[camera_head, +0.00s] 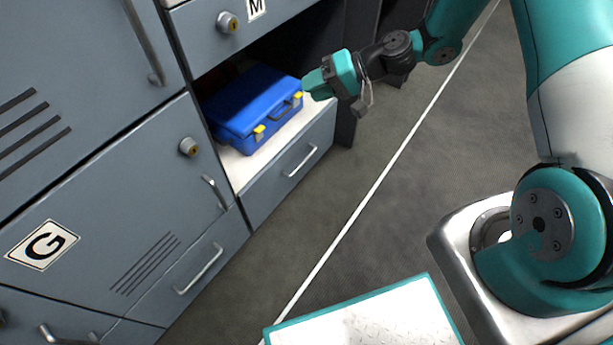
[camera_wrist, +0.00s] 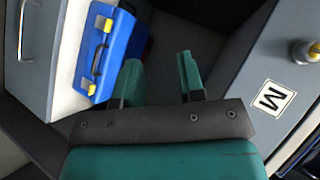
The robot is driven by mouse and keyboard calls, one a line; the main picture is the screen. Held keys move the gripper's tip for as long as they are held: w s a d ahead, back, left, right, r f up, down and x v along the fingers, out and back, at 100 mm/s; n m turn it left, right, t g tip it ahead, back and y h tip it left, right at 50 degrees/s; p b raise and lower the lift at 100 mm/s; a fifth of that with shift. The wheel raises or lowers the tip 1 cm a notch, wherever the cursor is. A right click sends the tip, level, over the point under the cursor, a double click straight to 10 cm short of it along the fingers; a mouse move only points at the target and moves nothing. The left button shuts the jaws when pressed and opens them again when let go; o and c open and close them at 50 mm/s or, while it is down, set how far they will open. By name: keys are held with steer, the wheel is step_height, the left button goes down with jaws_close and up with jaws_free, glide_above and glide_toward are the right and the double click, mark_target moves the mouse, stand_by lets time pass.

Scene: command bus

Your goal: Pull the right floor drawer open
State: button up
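The right floor drawer (camera_head: 287,178) is a grey front low under an open niche, with a silver bar handle (camera_head: 299,160). It looks shut in the head view. In the wrist view a grey drawer front (camera_wrist: 42,50) with a bar handle (camera_wrist: 26,30) shows at the left edge. My gripper (camera_head: 312,85) is above and beyond the handle in the head view, close to the blue case's right end. In the wrist view its two teal fingers (camera_wrist: 160,80) stand apart with nothing between them. It is not touching the handle.
A blue case (camera_head: 255,108) with yellow latches sits on the niche's white floor (camera_head: 240,168). Left of it are a locker door marked G (camera_head: 42,245) and another drawer (camera_head: 190,275). A panel marked M (camera_wrist: 273,98) is above. The grey floor (camera_head: 330,200) before the drawer is clear.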

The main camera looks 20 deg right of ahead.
steer(key=w+d+f+m+t+b, duration=0.1)
steer(key=d+f+m+t+b, duration=0.15)
steer(key=f, duration=0.65)
steer(key=w+d+f+m+t+b, duration=0.1)
steer(key=d+f+m+b, duration=0.15)
steer(key=f, duration=0.75)
steer(key=m+t+h+b, duration=0.3)
steer(key=m+t+b, duration=0.25)
steer(key=b, duration=0.35)
glide_toward(306, 159)
steer(key=shift+f+b+x, duration=0.15)
steer(key=shift+b+x, duration=1.75)
steer(key=shift+x, duration=0.65)
steer(key=shift+f+b+x, duration=0.15)
steer(key=shift+b+x, duration=1.75)
steer(key=shift+x, duration=0.65)
steer(key=shift+d, duration=0.1)
jaws_close()
